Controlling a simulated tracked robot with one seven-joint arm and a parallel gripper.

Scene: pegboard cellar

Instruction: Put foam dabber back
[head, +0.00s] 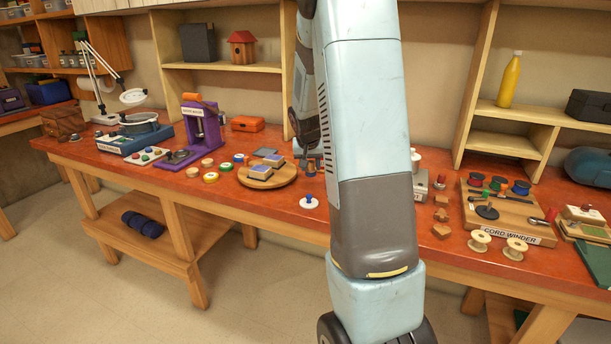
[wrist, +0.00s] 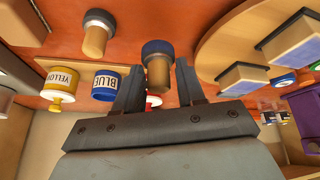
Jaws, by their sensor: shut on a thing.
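In the wrist view my gripper (wrist: 160,82) is shut on a foam dabber (wrist: 158,68) with a pale wooden handle and a dark blue-grey round head. The dabber stands out between the two dark fingers, its head away from my palm. I cannot tell if it touches the table. A second, similar dabber (wrist: 97,33) stands apart to the left, with a greyer head. Jars labelled YELLOW (wrist: 61,82) and BLUE (wrist: 106,84) sit left of my fingers. In the head view my arm hides most of this area.
A purple press (head: 200,128) stands left on the orange bench (head: 235,209). The cord winder board (head: 520,231) lies right.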

